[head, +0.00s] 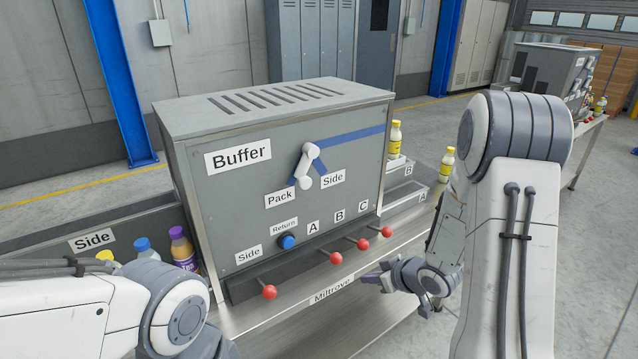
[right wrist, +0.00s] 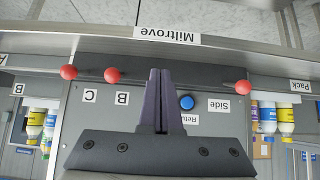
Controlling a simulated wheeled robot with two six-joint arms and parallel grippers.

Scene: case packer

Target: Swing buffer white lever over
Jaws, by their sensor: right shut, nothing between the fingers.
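The white lever (head: 307,165) is on the front of the grey buffer cabinet (head: 230,195). It hangs down from its pivot, its lower end close to the Pack label (head: 279,199) and left of the Side label (head: 333,179). Blue stripes show behind it. My right gripper (head: 370,278) is low in front of the cabinet, below and right of the lever and apart from it. Its fingers are shut and empty in the right wrist view (right wrist: 158,75), where the lever does not show. My left arm comes in at lower left; its gripper is out of frame.
Several red knobs (head: 269,292) stick out along the cabinet's lower edge, with a blue Return button (head: 287,242) above them. Bottles stand in the Side channel at left, including a purple one (head: 184,250). Yellow bottles (head: 394,139) stand at right. A steel ledge (head: 345,291) runs in front.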

